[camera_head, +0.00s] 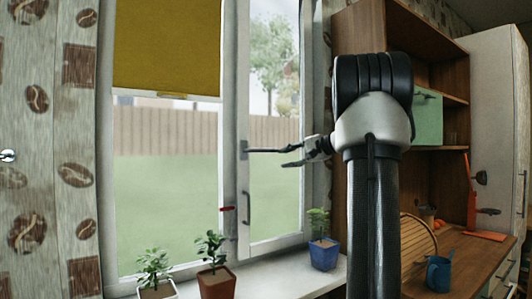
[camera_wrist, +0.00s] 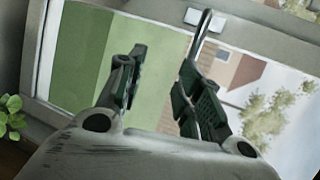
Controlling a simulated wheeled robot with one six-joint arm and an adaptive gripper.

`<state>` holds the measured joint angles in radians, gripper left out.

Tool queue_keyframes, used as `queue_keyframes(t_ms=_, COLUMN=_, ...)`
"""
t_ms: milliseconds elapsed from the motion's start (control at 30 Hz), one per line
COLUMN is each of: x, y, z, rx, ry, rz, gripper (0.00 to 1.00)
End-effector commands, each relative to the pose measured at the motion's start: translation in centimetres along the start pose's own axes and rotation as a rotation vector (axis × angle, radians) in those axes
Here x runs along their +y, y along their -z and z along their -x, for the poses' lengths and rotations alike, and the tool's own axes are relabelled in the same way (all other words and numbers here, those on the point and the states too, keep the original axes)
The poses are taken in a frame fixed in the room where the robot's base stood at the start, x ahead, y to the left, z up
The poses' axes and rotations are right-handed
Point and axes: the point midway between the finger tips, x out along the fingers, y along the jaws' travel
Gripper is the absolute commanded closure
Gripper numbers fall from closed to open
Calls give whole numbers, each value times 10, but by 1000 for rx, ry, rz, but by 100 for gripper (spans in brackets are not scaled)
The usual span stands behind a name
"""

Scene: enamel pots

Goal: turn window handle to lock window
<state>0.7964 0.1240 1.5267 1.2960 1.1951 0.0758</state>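The window handle (camera_head: 262,150) is a thin dark lever lying horizontal on the middle upright of the window frame (camera_head: 230,120). In the wrist view the lever (camera_wrist: 205,22) runs from a pale base toward the right-hand finger; whether they touch, I cannot tell. My gripper (camera_head: 284,158) reaches in from the right at the lever's free end. In the wrist view the gripper (camera_wrist: 158,82) has its two fingers apart, with nothing visible held between them. A second dark handle (camera_head: 247,207) hangs vertical lower on the same upright.
Potted plants (camera_head: 216,282) stand on the sill below, with a blue pot (camera_head: 323,254) at the right. A yellow blind (camera_head: 167,45) covers the upper left pane. A wooden cabinet (camera_head: 358,35) and a counter with a blue mug (camera_head: 438,273) are at the right.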

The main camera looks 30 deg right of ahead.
Motion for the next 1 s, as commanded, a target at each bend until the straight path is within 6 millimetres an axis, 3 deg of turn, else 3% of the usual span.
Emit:
queue_keyframes(t_ms=33, x=-21, y=-4, z=0, rx=-10, ry=51, rz=2, gripper=65)
queue_keyframes(t_ms=133, x=-37, y=-10, z=-4, rx=-31, ry=104, rz=-20, gripper=65)
queue_keyframes(t_ms=600, x=-44, y=-16, z=-71, rx=-41, ry=106, rz=-29, gripper=65)
queue_keyframes(t_ms=1000, x=-45, y=-16, z=-80, rx=-39, ry=105, rz=-29, gripper=66)
